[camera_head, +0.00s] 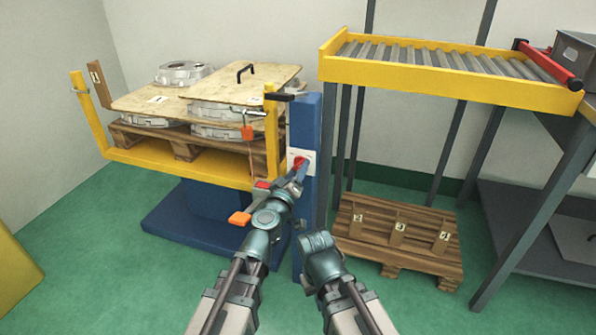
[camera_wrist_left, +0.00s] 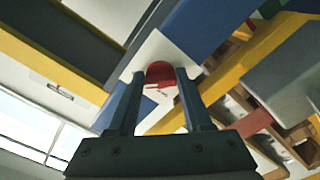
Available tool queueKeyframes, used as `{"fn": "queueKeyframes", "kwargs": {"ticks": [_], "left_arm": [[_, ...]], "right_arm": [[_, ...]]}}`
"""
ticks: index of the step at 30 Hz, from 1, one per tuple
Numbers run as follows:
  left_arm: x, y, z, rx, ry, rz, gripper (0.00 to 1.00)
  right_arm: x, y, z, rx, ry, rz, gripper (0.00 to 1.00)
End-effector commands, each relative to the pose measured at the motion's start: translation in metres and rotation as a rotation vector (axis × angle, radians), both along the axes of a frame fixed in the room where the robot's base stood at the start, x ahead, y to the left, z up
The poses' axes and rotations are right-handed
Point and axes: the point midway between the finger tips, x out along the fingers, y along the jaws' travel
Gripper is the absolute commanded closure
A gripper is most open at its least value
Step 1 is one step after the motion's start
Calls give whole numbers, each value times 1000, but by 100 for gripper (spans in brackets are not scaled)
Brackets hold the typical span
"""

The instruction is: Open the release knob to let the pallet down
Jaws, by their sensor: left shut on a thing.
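The red release knob (camera_head: 299,163) sits on a white plate on the blue post of the lift. My left gripper (camera_head: 298,172) is at the knob, with its fingers shut on it. In the left wrist view the red knob (camera_wrist_left: 160,74) shows between the two fingertips (camera_wrist_left: 160,80), in front of the white plate. The wooden pallet (camera_head: 186,142) rests on the yellow lift frame, raised above the blue base, and carries castings and wooden boards. My right arm reaches in beside the left one, but its gripper's fingertips are hidden or cannot be made out.
A yellow roller conveyor (camera_head: 440,82) stands at the right on grey legs. A second pallet (camera_head: 400,240) with numbered wooden blocks lies on the floor below it. The blue lift base (camera_head: 190,228) is at the left. Green floor (camera_head: 120,280) is free in front.

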Motion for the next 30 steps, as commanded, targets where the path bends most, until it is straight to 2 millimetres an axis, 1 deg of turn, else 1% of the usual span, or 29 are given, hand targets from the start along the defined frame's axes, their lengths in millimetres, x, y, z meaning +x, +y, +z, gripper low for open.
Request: {"fn": "queueKeyframes", "kwargs": {"ticks": [10, 11, 12, 15, 25, 30], "left_arm": [[-2, 0, -1, 5, -1, -2, 100], [-2, 0, -1, 5, -1, -2, 45], [-2, 0, -1, 4, -1, -1, 38], [-1, 0, 0, 4, -1, -1, 20], [-1, 0, 0, 2, -1, 0, 20], [-7, 3, 0, 2, -1, 0, 20]], "right_arm": [[0, 0, 0, 0, 0, 0, 100], [0, 0, 0, 0, 0, 0, 100], [0, 0, 0, 0, 0, 0, 100], [0, 0, 0, 0, 0, 0, 100], [0, 0, 0, 0, 0, 0, 100], [0, 0, 0, 0, 0, 0, 100]]}}
